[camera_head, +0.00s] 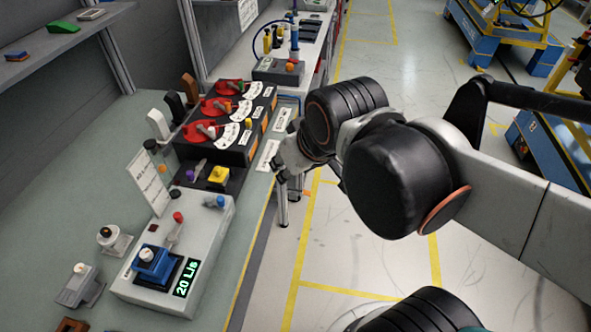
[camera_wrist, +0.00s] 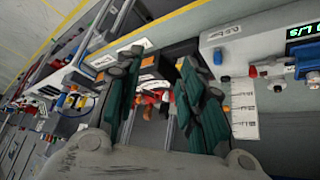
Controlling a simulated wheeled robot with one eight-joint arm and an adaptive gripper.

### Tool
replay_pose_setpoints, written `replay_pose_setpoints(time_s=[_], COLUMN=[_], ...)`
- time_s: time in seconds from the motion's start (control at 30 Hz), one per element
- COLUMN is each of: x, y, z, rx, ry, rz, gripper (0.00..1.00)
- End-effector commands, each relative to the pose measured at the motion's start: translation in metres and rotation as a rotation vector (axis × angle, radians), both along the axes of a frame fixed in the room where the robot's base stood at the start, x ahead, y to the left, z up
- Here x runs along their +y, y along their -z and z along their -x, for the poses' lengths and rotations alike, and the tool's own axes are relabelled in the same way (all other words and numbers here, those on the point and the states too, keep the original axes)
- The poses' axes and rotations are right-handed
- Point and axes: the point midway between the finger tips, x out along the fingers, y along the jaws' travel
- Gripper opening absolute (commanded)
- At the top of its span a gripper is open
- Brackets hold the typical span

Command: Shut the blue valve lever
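The blue valve lever (camera_head: 153,262) is a blue block with a white knob on a dark base. It sits at the near left end of a grey control box (camera_head: 208,235) on the bench. A green display (camera_head: 187,278) beside it reads 20 L/s.
A small blue-tipped toggle (camera_head: 216,202) and a red knob (camera_head: 178,217) stand on the same box. A white label card (camera_head: 148,183) stands behind it. Red rotary switches (camera_head: 212,130) fill a black panel farther back. Loose parts (camera_head: 80,286) lie left. The floor aisle (camera_head: 330,265) is clear.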

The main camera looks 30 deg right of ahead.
Motion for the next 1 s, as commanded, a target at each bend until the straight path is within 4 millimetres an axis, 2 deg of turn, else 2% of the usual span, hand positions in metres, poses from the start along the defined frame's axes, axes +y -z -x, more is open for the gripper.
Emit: replay_pose_setpoints(time_s=[0.4, 1.0], x=[-0.008, -0.008], y=[0.009, 0.003], z=[0.015, 0.010], rx=[-0.046, -0.029], ry=[0.086, 0.063], rz=[-0.043, -0.028], gripper=[0.36, 0.36])
